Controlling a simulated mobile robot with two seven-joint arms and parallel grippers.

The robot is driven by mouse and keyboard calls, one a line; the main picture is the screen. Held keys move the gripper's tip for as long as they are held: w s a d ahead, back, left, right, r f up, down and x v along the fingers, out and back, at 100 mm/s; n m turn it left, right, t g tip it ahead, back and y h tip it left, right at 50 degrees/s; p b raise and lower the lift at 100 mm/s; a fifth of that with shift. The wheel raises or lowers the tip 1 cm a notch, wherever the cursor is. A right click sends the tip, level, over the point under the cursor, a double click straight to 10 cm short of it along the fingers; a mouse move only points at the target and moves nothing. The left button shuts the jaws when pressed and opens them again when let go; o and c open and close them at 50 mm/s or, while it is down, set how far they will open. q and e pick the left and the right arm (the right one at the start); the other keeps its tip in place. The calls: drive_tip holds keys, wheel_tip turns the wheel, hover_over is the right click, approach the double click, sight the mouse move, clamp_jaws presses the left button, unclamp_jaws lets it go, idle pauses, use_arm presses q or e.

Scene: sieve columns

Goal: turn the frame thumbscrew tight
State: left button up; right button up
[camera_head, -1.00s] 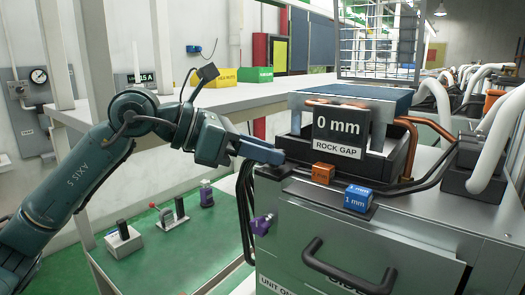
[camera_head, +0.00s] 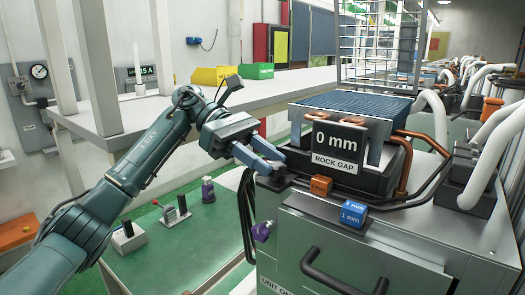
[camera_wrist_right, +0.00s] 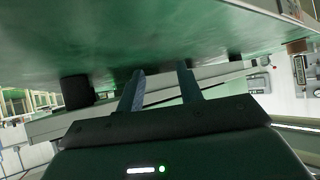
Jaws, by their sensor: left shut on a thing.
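My left gripper (camera_head: 268,162) reaches in from the left to the near-left top corner of the grey sieve unit (camera_head: 365,245). Its two blue-grey fingers are shut on a small dark piece at that corner, which looks like the frame thumbscrew (camera_head: 280,172); the fingers hide much of it. How tight it is cannot be told. A purple knob (camera_head: 263,231) sticks out from the unit's left side, lower down and apart from the gripper. My right gripper (camera_wrist_right: 160,82) shows in the right wrist view with its fingers apart and nothing between them.
A "0 mm ROCK GAP" sign (camera_head: 338,143) stands on the unit beside an orange block (camera_head: 320,186) and a blue "1 mm" block (camera_head: 354,214). Black cables (camera_head: 246,210) hang near the gripper. A green-topped bench (camera_head: 190,235) with small fixtures lies at left.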

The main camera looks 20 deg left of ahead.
use_arm(q)
drive_tip(key=shift+w+r+m+g, duration=0.1)
drive_tip(key=shift+m+g, duration=0.3)
use_arm(e)
drive_tip(key=shift+r, duration=0.1)
use_arm(q)
drive_tip(key=shift+d+g, duration=0.1)
drive_tip(key=shift+g, duration=0.2)
drive_tip(key=shift+m+y, duration=0.4)
use_arm(e)
drive_tip(key=shift+s, duration=0.1)
use_arm(q)
drive_tip(key=o, duration=1)
use_arm(e)
drive_tip(key=shift+s, duration=0.25)
use_arm(q)
drive_tip(key=shift+p, duration=0.3)
use_arm(e)
drive_tip(key=shift+w, duration=0.1)
